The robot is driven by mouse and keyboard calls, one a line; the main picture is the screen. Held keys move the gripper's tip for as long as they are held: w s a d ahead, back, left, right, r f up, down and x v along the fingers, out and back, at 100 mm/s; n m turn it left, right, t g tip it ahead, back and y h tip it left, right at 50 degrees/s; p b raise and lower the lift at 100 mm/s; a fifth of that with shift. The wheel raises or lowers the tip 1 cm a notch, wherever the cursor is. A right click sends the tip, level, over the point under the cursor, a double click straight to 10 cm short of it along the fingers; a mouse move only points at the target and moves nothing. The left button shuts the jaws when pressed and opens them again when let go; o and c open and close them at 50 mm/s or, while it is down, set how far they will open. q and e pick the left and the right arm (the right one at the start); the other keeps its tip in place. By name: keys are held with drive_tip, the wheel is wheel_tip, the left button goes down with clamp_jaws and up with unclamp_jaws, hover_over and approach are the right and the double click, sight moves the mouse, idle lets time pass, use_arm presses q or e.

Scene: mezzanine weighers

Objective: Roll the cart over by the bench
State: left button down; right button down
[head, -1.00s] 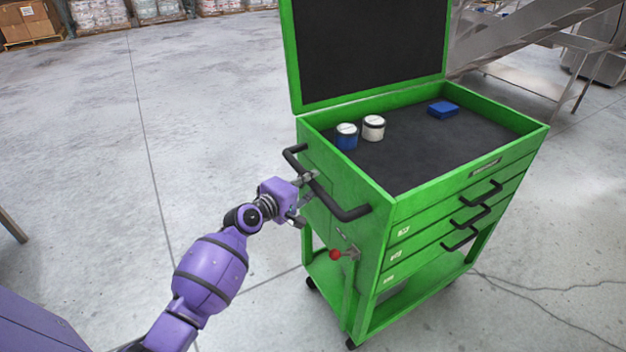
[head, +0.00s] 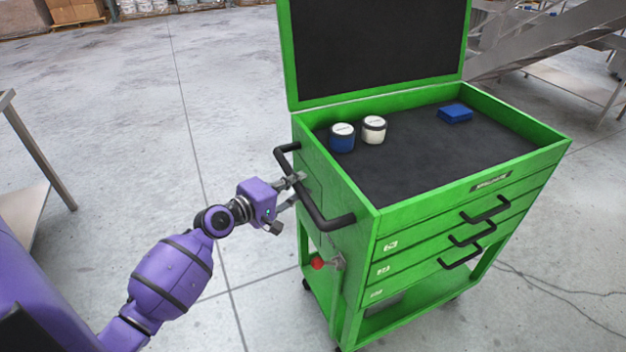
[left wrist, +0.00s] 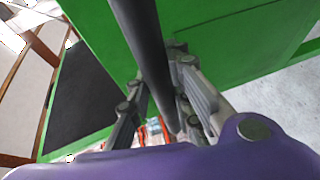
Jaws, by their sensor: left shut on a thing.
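The green cart (head: 430,205) stands on the concrete floor with its lid up and black-handled drawers facing right. A black push handle (head: 312,205) sticks out of its left side. My left gripper (head: 293,186) is shut on this handle, about midway along it. In the left wrist view the handle bar (left wrist: 145,60) runs between the fingers (left wrist: 160,95). The bench is partly in view at the left edge, if it is the metal-framed table (head: 40,150) there; I cannot tell for sure. My right gripper is not in view.
Two jars (head: 374,130) and a blue box (head: 455,113) sit in the cart's top tray. A red-knobbed lever (head: 318,263) is on its left side. Open floor (head: 200,90) lies to the left; pallets line the back.

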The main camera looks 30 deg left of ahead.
use_arm(q)
drive_tip(key=shift+s+a+b, duration=0.3)
drive_tip(key=shift+s+a, duration=0.65)
drive_tip(key=shift+s, duration=0.2)
drive_tip(key=c, duration=1.6)
unclamp_jaws()
drive_tip(key=shift+s, duration=0.1)
drive_tip(key=shift+o, duration=0.2)
drive_tip(key=v, duration=1.2)
